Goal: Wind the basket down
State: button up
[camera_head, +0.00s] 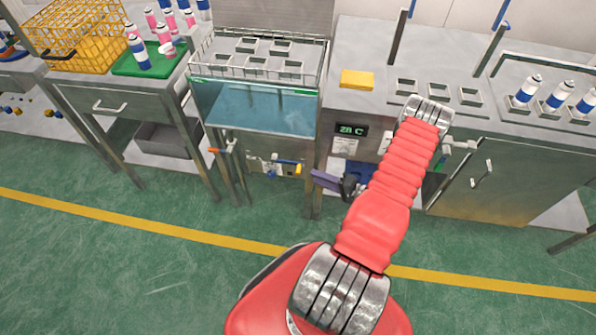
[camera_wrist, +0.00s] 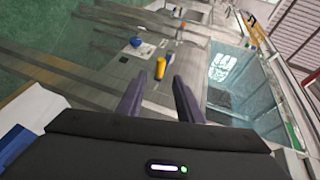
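A wire basket with several square holders (camera_head: 258,62) sits at the top of the glass-fronted water tank (camera_head: 258,107), above the water. On the tank's lower front is a fitting with a yellow-ended handle (camera_head: 297,169). The yellow handle also shows in the wrist view (camera_wrist: 160,68), beyond and roughly between my fingertips, apart from them. My gripper (camera_head: 326,180) is low in front of the machine, just right of that handle. In the wrist view my gripper (camera_wrist: 156,84) has its two purple fingers spread, with nothing between them.
A yellow wire crate (camera_head: 78,38) and a green tray (camera_head: 150,60) with pink and blue cans stand at left. A display (camera_head: 351,130) and a yellow block (camera_head: 357,80) are right of the tank. An orange-ended lever (camera_head: 220,149) is left. The green floor in front is clear.

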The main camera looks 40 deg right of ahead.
aim_at(298, 171)
jog(key=x, duration=1)
jog(key=shift+a, duration=0.1)
jog(key=shift+c, duration=0.4)
grip_shut()
jog(key=shift+s+a, duration=0.1)
jog(key=shift+a, duration=0.05)
